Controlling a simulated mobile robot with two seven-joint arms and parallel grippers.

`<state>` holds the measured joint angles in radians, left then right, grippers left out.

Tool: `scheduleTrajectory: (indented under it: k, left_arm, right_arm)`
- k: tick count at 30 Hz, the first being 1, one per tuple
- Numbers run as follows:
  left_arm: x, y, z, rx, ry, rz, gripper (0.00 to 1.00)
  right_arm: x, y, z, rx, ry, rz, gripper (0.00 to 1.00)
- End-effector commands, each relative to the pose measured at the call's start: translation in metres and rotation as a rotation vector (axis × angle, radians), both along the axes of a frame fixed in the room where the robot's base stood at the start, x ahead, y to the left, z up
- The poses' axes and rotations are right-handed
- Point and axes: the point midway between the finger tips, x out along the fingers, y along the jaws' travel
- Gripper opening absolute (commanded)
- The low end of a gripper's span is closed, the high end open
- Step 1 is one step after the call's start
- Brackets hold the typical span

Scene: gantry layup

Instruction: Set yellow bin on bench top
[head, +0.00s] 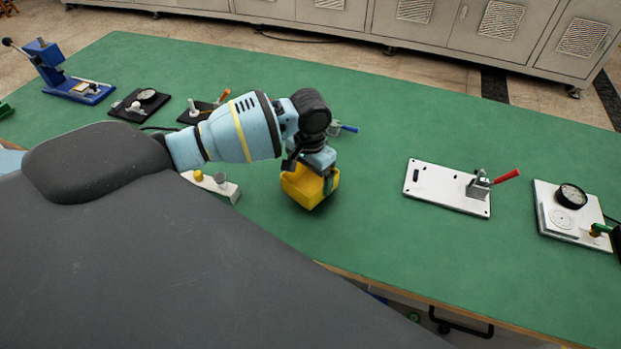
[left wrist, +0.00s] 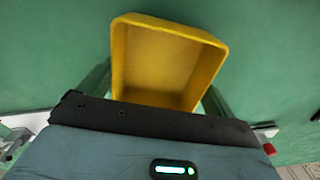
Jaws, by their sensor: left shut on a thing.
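The yellow bin (head: 303,187) is at the middle of the head view, over the green bench top (head: 400,265). My left gripper (head: 318,172) comes down on it from above and is shut on it. In the left wrist view the empty inside of the yellow bin (left wrist: 168,62) shows, with a finger of my left gripper (left wrist: 158,98) on each side. Green bench surface fills the picture behind the bin. I cannot tell whether the bin touches the bench or hangs just above it. My right gripper is in neither view.
A white plate with a red-handled clamp (head: 447,187) lies to the right. A dial gauge fixture (head: 572,207) is at the far right. A blue press (head: 62,78) stands at the back left. A white block with knobs (head: 212,186) is left of the bin. Bench between bin and plate is clear.

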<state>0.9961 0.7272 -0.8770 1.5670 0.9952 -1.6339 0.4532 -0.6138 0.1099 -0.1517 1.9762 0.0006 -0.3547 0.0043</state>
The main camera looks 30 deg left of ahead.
Motion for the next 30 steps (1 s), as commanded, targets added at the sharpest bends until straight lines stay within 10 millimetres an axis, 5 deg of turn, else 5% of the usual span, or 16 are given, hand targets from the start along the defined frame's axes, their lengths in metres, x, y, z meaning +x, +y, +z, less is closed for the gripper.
scheduleTrajectory:
  k: [3, 15, 16, 18, 30]
  left_arm:
    - [0.000, 0.000, -0.017, 0.001, 0.003, 0.001, 0.66]
    - [0.000, 0.000, -0.020, 0.000, -0.001, 0.000, 0.66]
    - [0.000, 0.000, -0.020, 0.000, -0.001, 0.000, 0.92]
    - [0.000, 0.000, -0.020, 0.000, -0.001, 0.000, 1.00]
    - [0.001, 0.000, -0.006, 0.000, -0.003, 0.001, 1.00]
  right_arm:
    - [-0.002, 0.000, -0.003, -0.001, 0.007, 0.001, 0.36]
    - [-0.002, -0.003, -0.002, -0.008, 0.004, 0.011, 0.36]
    - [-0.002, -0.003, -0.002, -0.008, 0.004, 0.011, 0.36]
    - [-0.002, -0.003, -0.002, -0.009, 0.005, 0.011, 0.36]
    - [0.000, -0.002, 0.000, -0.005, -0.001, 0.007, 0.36]
